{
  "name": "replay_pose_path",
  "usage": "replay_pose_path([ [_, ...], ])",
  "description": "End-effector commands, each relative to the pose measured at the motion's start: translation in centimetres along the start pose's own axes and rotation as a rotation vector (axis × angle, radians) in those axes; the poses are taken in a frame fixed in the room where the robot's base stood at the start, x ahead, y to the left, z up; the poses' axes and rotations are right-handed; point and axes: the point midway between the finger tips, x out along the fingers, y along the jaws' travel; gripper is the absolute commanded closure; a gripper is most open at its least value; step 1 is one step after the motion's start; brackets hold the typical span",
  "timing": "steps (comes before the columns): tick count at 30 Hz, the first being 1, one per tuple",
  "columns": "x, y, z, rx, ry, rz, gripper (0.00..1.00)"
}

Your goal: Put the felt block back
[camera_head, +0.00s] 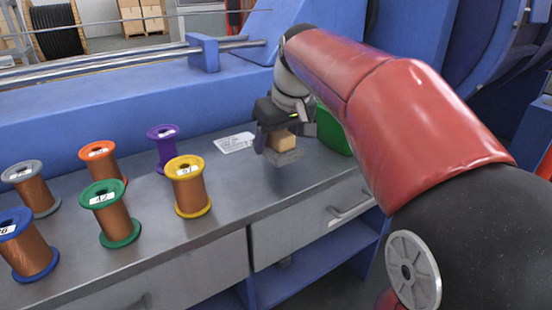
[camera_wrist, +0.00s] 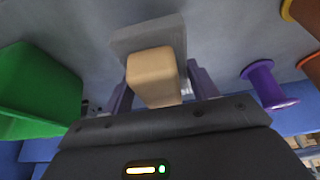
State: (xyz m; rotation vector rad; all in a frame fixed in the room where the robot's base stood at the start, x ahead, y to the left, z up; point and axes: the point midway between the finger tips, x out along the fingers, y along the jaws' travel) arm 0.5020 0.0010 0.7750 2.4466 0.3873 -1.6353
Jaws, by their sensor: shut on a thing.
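The felt block has a tan body (camera_head: 281,141) and a flat grey pad (camera_head: 287,157) under it. My gripper (camera_head: 276,145) is shut on the block and holds it near the front edge of the grey bench top. In the wrist view the tan body (camera_wrist: 154,76) sits between my two purple-grey fingers, with the grey pad (camera_wrist: 147,36) beyond it. In the head view the block's far side is hidden by my gripper. I cannot tell whether the pad touches the bench.
A green bin (camera_head: 333,132) stands just right of my gripper, partly behind my arm. A white label card (camera_head: 235,143) lies to the left. Several copper-wire spools, such as the yellow one (camera_head: 188,186) and purple one (camera_head: 166,150), stand further left. Drawers (camera_head: 315,222) are below.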

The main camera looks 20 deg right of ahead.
Motion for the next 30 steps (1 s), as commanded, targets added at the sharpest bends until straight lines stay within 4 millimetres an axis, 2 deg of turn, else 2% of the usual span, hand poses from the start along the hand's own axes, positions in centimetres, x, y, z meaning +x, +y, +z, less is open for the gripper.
replay_pose_path([
  [9,3.4,0.0,1.5,-0.001,-0.002,-0.001,0.66],
  [21,4.0,0.0,1.7,-0.001,0.000,0.000,0.66],
  [22,3.9,0.0,1.6,-0.001,0.000,0.000,0.39],
  [26,3.9,0.0,1.6,-0.001,0.000,0.000,0.22],
  [30,3.9,0.0,1.6,0.000,0.000,0.000,0.20],
])
